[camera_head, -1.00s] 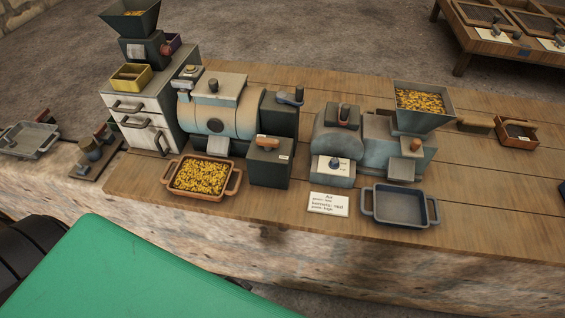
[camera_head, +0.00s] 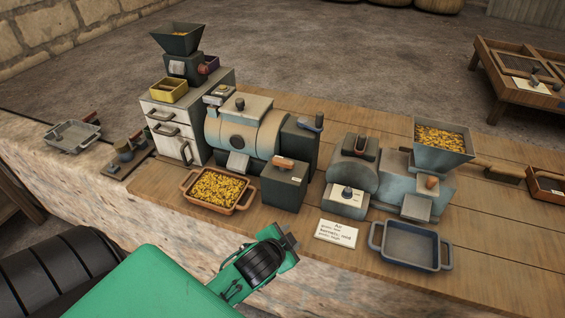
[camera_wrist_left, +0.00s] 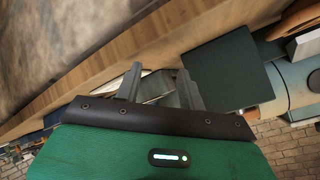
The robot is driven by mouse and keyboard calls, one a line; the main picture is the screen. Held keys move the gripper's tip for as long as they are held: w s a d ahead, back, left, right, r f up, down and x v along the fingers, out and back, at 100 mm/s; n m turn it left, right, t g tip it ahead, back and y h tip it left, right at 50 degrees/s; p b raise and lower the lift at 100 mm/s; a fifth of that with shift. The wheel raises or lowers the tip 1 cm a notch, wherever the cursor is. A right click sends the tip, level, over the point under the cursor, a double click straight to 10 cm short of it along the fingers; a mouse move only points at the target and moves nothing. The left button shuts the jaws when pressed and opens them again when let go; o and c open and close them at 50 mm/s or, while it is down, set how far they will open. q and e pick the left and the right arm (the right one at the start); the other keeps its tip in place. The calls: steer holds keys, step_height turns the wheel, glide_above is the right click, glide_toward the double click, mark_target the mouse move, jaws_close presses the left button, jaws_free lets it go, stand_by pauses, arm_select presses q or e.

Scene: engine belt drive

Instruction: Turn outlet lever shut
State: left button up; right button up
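Several lever-like parts show in the head view; no label marks one as the outlet lever. A wooden handle (camera_head: 284,162) sits on a dark box (camera_head: 283,190) in front of the cream drum machine (camera_head: 243,134). My left wrist (camera_head: 262,262) is in front of the table, apart from these. In the wrist view my left gripper (camera_wrist_left: 160,86) has its two fingers apart with nothing held. My right gripper is out of view.
An orange tray of yellow grain (camera_head: 217,190) and an empty grey-blue tray (camera_head: 410,246) stand along the front, with a white card (camera_head: 337,232) between them. A grain hopper (camera_head: 441,143) rises at right. A drawer cabinet (camera_head: 172,128) stands at left.

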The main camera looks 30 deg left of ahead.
arm_select(q)
steer(key=w+d+r+m+t+h, duration=0.2)
steer(key=w+r+m+t+h, duration=0.25)
steer(key=w+r+m, duration=0.5)
steer(key=w+d+r+m+t+h, duration=0.4)
steer(key=r+m, duration=0.3)
steer(key=r, duration=0.5)
step_height(320, 180, up, 4)
steer(key=r+m+g+y, duration=0.1)
steer(key=m+g+y, duration=0.2)
steer(key=m+g, duration=2.05)
glide_above(283, 160)
steer(key=s+a, duration=0.1)
steer(key=a, duration=0.5)
steer(key=m+t, duration=0.5)
steer(key=p+x, duration=0.1)
steer(key=x, duration=1.2)
steer(key=shift+d+p, duration=0.1)
steer(key=shift+p, duration=0.25)
steer(key=shift+d+f, duration=0.2)
steer(key=shift+f, duration=0.35)
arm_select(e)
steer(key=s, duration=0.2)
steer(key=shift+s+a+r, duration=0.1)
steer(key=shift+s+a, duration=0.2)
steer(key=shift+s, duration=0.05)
